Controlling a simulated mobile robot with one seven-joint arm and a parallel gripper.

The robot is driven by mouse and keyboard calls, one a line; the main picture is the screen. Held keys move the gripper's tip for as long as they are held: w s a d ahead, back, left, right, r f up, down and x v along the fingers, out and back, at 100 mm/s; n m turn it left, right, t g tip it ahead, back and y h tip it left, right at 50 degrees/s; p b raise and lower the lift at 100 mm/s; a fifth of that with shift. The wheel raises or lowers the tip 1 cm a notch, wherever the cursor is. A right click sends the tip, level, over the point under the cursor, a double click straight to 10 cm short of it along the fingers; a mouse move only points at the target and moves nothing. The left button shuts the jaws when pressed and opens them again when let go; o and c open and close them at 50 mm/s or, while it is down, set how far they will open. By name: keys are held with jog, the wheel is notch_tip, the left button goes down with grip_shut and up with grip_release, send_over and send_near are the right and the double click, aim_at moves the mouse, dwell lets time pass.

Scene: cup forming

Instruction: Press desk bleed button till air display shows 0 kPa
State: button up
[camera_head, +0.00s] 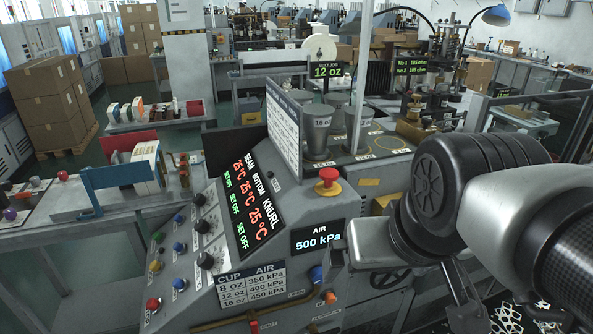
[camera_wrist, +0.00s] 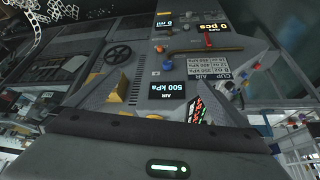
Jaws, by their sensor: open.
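The air display (camera_head: 318,236) reads 500 kPa on the grey sloping desk; it shows upside down in the wrist view (camera_wrist: 172,90). Below it a blue button (camera_head: 317,274) and an orange button (camera_head: 331,297) sit near the desk's front. No bleed label is legible, so I cannot tell which button is the bleed. My gripper (camera_head: 398,280) is open and empty at the right of the desk, partly hidden by my own wrist. In the wrist view my gripper (camera_wrist: 160,76) has its fingers apart, facing the desk.
A red mushroom button (camera_head: 327,182) stands above the display. A cup and air table (camera_head: 251,286) and a temperature panel (camera_head: 247,205) are to the left, beside several coloured knobs. A copper-coloured pipe (camera_head: 220,323) crosses the desk's front. A handwheel (camera_wrist: 118,54) shows in the wrist view.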

grip_shut()
dwell(0.4)
dwell(1.2)
